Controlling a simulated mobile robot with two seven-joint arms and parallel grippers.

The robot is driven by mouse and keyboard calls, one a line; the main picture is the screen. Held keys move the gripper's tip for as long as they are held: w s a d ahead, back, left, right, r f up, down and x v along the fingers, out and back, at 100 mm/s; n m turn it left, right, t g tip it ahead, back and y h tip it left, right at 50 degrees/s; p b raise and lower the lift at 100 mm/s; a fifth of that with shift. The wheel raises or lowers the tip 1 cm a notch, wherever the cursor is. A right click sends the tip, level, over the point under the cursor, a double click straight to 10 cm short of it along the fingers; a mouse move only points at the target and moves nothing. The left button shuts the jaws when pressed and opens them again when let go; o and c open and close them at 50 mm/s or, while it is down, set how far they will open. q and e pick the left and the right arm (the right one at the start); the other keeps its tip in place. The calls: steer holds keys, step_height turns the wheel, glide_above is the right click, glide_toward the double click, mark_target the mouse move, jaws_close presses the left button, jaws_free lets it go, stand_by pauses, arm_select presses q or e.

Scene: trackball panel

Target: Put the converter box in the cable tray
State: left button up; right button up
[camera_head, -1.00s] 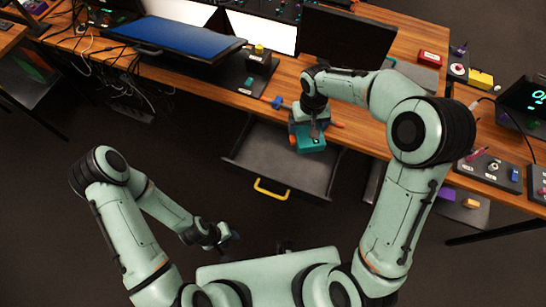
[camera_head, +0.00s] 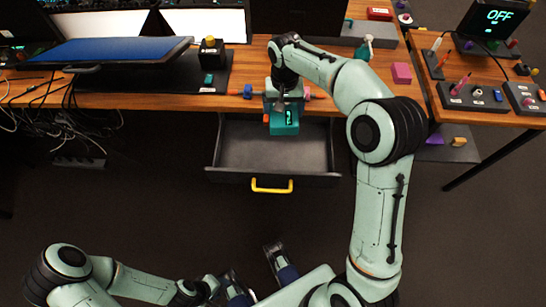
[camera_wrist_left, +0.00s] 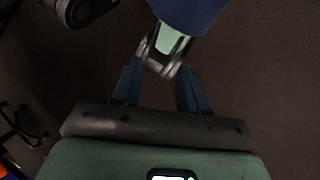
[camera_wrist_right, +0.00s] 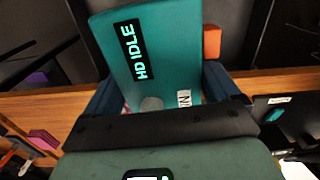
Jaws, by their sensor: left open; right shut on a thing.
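The converter box is a teal block (camera_head: 284,122) in the head view. In the right wrist view the teal box (camera_wrist_right: 150,55) shows a lit "HD IDLE" display and a white label. My right gripper (camera_head: 283,98) is shut on it and holds it over the back of the open grey drawer (camera_head: 240,150), by the desk's front edge. My left gripper (camera_head: 218,290) is low at the front, away from the desk. In the left wrist view its fingers (camera_wrist_left: 157,87) are apart with nothing between them. I cannot clearly identify the cable tray; loose cables (camera_head: 50,125) hang under the desk at left.
The drawer has a yellow handle (camera_head: 271,187) and looks empty. A blue panel (camera_head: 115,52), a yellow button box (camera_head: 211,48) and a pink block (camera_head: 401,73) are on the wooden desk. Control panels (camera_head: 474,95) stand at right. The floor before the desk is clear.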

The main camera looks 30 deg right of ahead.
steer(key=shift+w+d+f+m+b, duration=0.1)
steer(key=shift+d+f+m+b, duration=0.15)
steer(key=shift+d, duration=0.2)
steer(key=shift+d+f+m+b, duration=0.1)
steer(key=shift+d+m+b, duration=0.05)
steer(key=shift+d+b, duration=0.25)
steer(key=b, duration=0.3)
glide_above(285, 147)
step_height(285, 147, down, 13)
steer(key=shift+f, duration=0.2)
arm_select(q)
steer(key=w+a+f+t, duration=0.1)
steer(key=w+f, duration=0.2)
steer(key=f, duration=0.3)
steer(key=shift+w+b, duration=0.35)
steer(key=shift+w, duration=0.05)
arm_select(e)
steer(key=shift+f, duration=3.1)
arm_select(q)
steer(key=shift+a+f, duration=0.1)
steer(key=shift+a, duration=0.05)
